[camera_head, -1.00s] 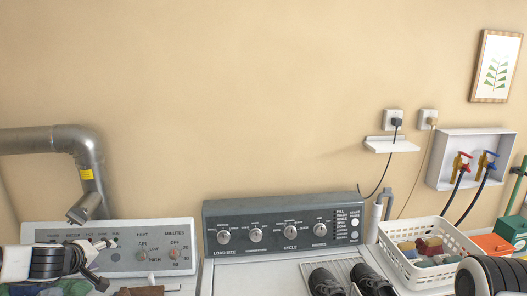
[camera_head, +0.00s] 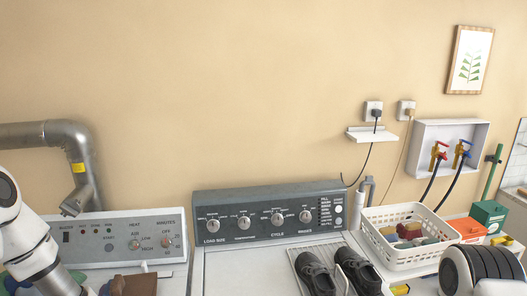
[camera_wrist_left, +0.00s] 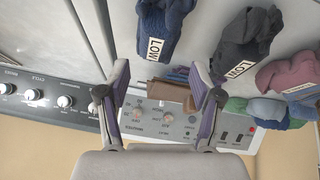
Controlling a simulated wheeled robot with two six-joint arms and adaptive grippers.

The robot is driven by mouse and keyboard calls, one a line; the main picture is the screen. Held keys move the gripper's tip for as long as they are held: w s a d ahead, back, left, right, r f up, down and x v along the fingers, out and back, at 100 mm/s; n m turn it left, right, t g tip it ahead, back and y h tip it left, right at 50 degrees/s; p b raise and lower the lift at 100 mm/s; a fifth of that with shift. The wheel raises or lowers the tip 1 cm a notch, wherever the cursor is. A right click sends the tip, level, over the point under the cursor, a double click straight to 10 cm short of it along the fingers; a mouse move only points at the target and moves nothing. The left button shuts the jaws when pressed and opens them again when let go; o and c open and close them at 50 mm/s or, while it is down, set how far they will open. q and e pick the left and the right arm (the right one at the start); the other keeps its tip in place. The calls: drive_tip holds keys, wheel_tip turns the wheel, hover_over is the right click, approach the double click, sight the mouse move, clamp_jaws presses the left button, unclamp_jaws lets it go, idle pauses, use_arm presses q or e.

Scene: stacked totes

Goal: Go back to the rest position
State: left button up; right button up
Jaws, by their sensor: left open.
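My left arm (camera_head: 30,240) comes in at the lower left of the head view, pointing down; its gripper is out of that view. In the left wrist view my left gripper (camera_wrist_left: 160,72) is open, its two fingers wide apart. Nothing is held between them. A brown item (camera_wrist_left: 170,92) and the dryer's control panel (camera_wrist_left: 165,122) show beyond the fingers. My right arm (camera_head: 485,268) shows at the lower right of the head view. The right gripper is not in view.
The washer panel (camera_head: 265,214) stands in the middle, with dark shoes (camera_head: 315,272) in front. A white basket (camera_head: 385,258) of bundles is to its right. Dark bundles labelled LOW (camera_wrist_left: 158,45) and other coloured bundles (camera_wrist_left: 292,72) lie near the left gripper. A metal duct (camera_head: 78,150) rises at left.

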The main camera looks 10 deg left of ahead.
use_arm(q)
drive_tip(key=s+d+f+m+g, duration=0.1)
drive_tip(key=s+d+f, duration=0.1)
drive_tip(key=s+f, duration=0.1)
drive_tip(key=s+d+f+m+g, duration=0.1)
drive_tip(key=s+d+f, duration=0.1)
drive_tip(key=s+d, duration=0.1)
drive_tip(key=s+d+f+m+g+h, duration=0.1)
drive_tip(key=s+d+f, duration=0.2)
drive_tip(key=s, duration=0.2)
drive_tip(key=shift+s+d+f, duration=0.15)
drive_tip(key=shift+d+f, duration=0.05)
drive_tip(key=shift+f, duration=0.1)
drive_tip(key=s+d+f+m+g, duration=0.25)
drive_tip(key=s+d, duration=0.25)
drive_tip(key=s, duration=0.6)
wheel_tip(320, 180, down, 15)
drive_tip(key=b, duration=1.4)
drive_tip(key=shift+w+a+r, duration=0.15)
drive_tip(key=shift+w+a, duration=0.15)
use_arm(e)
wheel_tip(320, 180, down, 14)
drive_tip(key=shift+w+f, duration=0.15)
drive_tip(key=shift+f, duration=0.1)
